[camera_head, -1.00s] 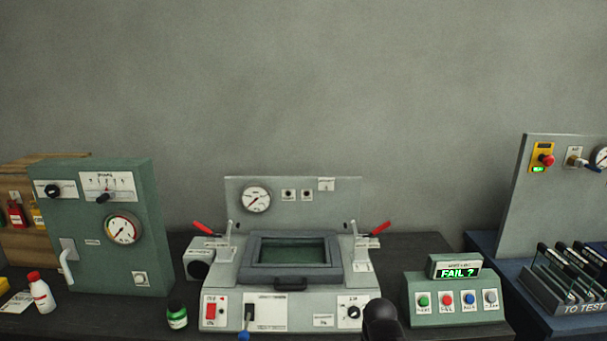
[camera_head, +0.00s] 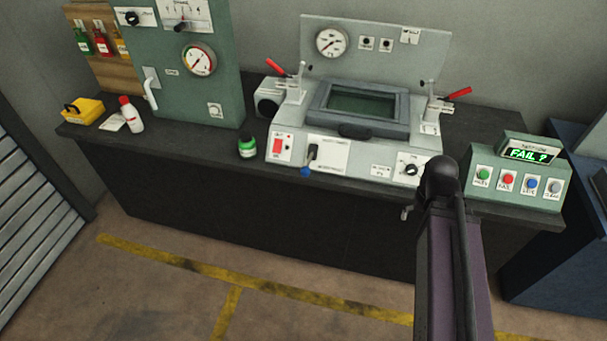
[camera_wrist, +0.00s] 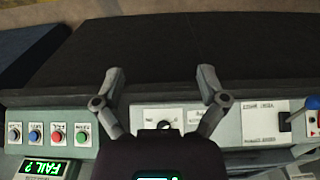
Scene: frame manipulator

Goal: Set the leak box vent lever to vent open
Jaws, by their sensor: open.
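The leak box (camera_head: 375,165) is the pale grey machine with a framed lid, mid-bench. On its front panel, a lever with a blue end (camera_head: 305,171) comes out of a black slot beside a white label plate. The blue end sits low, below the slot. The wrist view shows the panel inverted, with the blue lever end (camera_wrist: 312,103) at the right edge; the label text is too small to read surely. My gripper (camera_wrist: 160,78) is open and empty, its fingers before the panel's black knob (camera_wrist: 164,126), left of the lever in that view. My arm mostly hides it in the head view.
A green button box (camera_head: 515,185) reading "FAIL ?" stands to the right. Red-handled clamps (camera_head: 297,80) flank the lid. The floor in front of the bench is clear.

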